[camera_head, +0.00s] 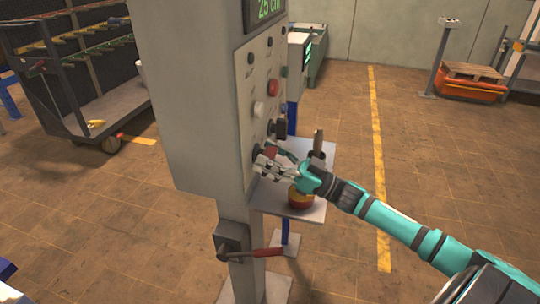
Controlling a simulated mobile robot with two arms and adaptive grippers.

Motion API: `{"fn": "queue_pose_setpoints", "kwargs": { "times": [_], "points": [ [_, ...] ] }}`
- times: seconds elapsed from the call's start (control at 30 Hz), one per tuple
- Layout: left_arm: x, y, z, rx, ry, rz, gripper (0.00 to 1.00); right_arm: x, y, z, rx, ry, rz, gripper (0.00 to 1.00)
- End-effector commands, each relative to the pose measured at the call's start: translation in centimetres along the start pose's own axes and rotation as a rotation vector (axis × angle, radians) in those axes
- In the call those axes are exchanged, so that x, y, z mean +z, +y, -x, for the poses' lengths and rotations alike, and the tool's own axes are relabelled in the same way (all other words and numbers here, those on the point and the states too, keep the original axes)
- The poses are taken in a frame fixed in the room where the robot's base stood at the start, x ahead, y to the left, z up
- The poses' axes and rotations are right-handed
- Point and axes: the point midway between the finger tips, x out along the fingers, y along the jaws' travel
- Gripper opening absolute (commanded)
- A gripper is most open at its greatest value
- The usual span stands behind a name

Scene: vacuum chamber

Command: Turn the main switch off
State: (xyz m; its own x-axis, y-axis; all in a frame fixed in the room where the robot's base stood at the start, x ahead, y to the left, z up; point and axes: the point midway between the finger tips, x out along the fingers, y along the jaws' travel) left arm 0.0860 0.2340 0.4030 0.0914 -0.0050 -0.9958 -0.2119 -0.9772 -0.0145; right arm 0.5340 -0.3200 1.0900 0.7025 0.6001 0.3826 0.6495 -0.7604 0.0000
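A grey control cabinet (185,90) stands on a post, with a light panel (246,80) of knobs and buttons on its right-hand face. A white button (258,108), a red button (272,87) and a black knob (279,128) show on the panel. Which control is the main switch I cannot tell for sure. My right gripper (264,162) is at the panel's lower part, beside a dark round control and a red part that its fingers partly hide. Whether the fingers touch or grip either is unclear. My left gripper is not in view.
A small shelf (276,200) juts out below the panel, carrying a red and yellow object (299,197). A red-handled lever (262,253) is on the post. A wheeled rack (85,105) stands left. The tiled floor at right is mostly clear.

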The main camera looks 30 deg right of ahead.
Motion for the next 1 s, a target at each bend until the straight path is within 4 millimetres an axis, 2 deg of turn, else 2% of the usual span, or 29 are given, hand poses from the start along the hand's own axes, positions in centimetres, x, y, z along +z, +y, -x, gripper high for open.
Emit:
{"fn": "queue_pose_setpoints", "kwargs": {
  "times": [0.03, 0.13, 0.17, 0.57, 1.0],
  "points": [
    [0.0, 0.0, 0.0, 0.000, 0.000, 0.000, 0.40, 0.0, 0.0, 0.0, 0.000, 0.000, 0.000, 0.41],
    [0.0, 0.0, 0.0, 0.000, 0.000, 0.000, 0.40, 0.0, 0.0, 0.0, 0.000, 0.000, 0.000, 0.28],
    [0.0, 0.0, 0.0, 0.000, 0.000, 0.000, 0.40, 0.0, 0.0, 0.0, 0.000, 0.000, 0.000, 0.27],
    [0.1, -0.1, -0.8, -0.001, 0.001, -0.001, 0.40, 0.1, 0.1, 0.1, -0.030, 0.000, 0.073, 0.27],
    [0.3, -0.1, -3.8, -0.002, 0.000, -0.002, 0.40, 0.2, 0.1, 0.1, -0.171, 0.001, 0.412, 0.27]
  ]
}}
